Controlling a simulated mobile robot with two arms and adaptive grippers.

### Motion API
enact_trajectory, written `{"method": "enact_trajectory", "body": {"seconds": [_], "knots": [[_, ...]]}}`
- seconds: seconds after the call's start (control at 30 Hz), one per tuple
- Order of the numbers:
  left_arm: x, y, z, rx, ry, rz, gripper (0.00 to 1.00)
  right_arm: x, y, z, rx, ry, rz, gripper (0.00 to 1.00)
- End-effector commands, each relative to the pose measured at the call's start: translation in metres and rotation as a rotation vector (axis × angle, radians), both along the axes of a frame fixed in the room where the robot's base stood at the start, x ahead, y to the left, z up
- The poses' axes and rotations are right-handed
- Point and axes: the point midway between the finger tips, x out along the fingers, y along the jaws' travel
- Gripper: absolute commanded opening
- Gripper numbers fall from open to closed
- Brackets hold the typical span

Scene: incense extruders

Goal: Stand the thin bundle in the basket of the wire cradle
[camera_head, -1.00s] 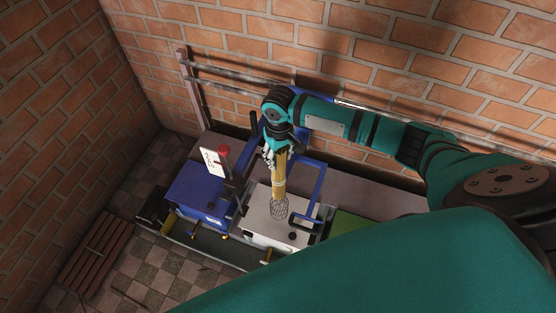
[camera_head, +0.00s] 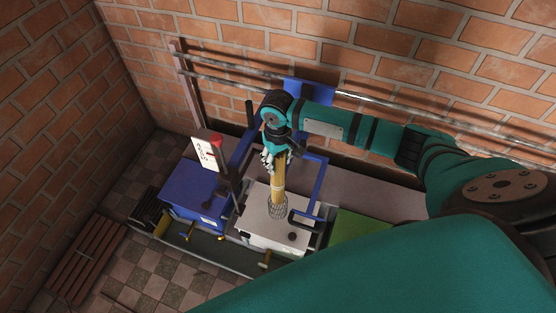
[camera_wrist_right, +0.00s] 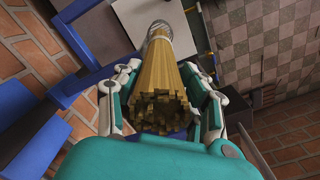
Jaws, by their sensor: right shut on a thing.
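The thin bundle (camera_head: 278,187) of tan sticks is upright in the head view, with a pale band around its lower part. My right gripper (camera_head: 269,160) is shut on its upper part. The wire cradle's basket (camera_head: 277,211) is a small mesh cup on the white box top. The bundle's lower end shows within the mesh outline; whether it touches the bottom is hidden. In the right wrist view the bundle (camera_wrist_right: 166,80) lies between the fingers of the gripper (camera_wrist_right: 168,100), its cut ends facing the camera. My left gripper is not in view.
The white-topped machine (camera_head: 256,222) carries the basket, with a blue frame (camera_head: 320,185) at its right. A blue machine (camera_head: 190,190) with a red-topped post (camera_head: 216,141) stands left. A green surface (camera_head: 355,231) lies right. Pipes and a brick wall are behind.

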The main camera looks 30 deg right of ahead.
Motion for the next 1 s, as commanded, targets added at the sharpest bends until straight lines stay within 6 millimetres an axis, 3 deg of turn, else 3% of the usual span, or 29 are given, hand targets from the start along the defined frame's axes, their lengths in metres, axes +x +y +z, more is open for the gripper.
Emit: {"method": "enact_trajectory", "body": {"seconds": [1.0], "knots": [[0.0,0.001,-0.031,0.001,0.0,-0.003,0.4,0.0,0.001,-0.087,0.002,0.0,0.0,0.0]]}}
